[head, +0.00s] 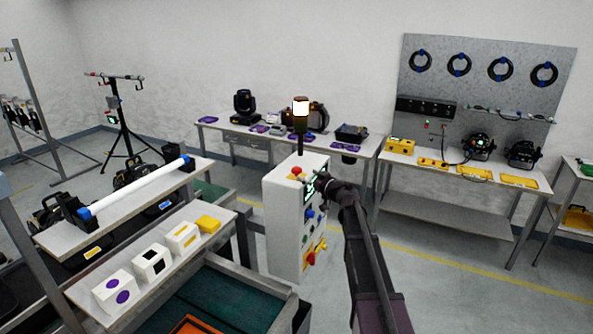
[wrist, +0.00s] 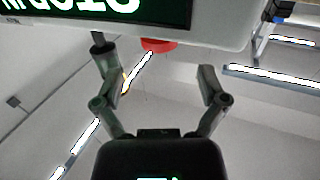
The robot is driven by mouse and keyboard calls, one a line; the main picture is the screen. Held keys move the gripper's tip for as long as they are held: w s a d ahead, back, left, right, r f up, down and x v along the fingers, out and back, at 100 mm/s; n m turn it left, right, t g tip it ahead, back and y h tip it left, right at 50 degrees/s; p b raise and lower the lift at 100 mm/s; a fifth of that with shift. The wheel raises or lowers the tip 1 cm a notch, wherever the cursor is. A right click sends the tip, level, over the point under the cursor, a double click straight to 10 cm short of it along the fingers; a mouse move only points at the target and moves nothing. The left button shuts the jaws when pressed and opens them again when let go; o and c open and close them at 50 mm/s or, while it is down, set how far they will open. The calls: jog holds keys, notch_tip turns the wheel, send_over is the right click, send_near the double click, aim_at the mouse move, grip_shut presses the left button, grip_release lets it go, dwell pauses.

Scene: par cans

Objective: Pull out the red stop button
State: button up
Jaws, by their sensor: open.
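The red stop button (head: 296,170) sits on top of a white control cabinet (head: 283,225). In the wrist view the button (wrist: 159,45) shows as a red cap at the cabinet's edge, with the cabinet's display upside down. My gripper (head: 318,182) is at the cabinet's upper front, close to the button. In the wrist view my gripper (wrist: 153,62) is open, with one finger left and one right of the button. I see a gap on both sides, with nothing held. How far the fingertips are from the button in depth, I cannot tell.
A signal lamp on a post (head: 300,115) rises from the cabinet top behind the button. A red rotary knob (head: 310,258) is low on the cabinet's front. A bench with several white and yellow boxes (head: 152,262) stands at left. Floor at right is clear.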

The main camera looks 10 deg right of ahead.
aim_at(300, 171)
jog(key=shift+x, duration=3.1)
